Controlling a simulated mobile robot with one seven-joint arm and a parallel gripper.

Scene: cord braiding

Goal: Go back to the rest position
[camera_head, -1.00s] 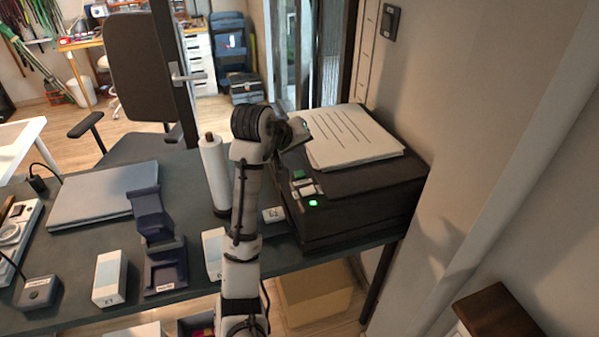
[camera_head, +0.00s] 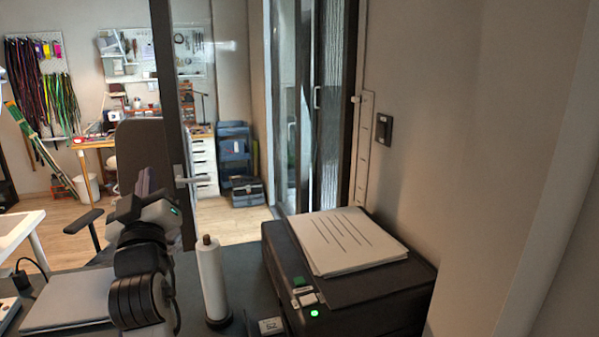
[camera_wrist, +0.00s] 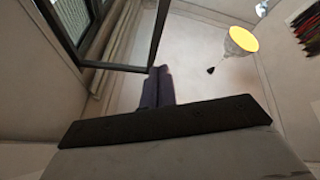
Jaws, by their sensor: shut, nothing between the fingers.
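My gripper (camera_head: 146,180) is raised at the left of the head view, above the laptop, with its purple fingers pointing up. It also shows in the wrist view (camera_wrist: 157,72), where the fingers are together and nothing is between them. My arm is folded in front of the desk's left part. The printer (camera_head: 345,308) stands apart to the right, with a stack of paper (camera_head: 345,242) on its lid.
A white roll on an upright holder (camera_head: 211,280) stands between my arm and the printer. A grey laptop (camera_head: 70,300) lies at left, partly hidden. A dark post (camera_head: 172,100) rises behind my arm. The wrist view shows a yellow lamp (camera_wrist: 243,40) and bare wall.

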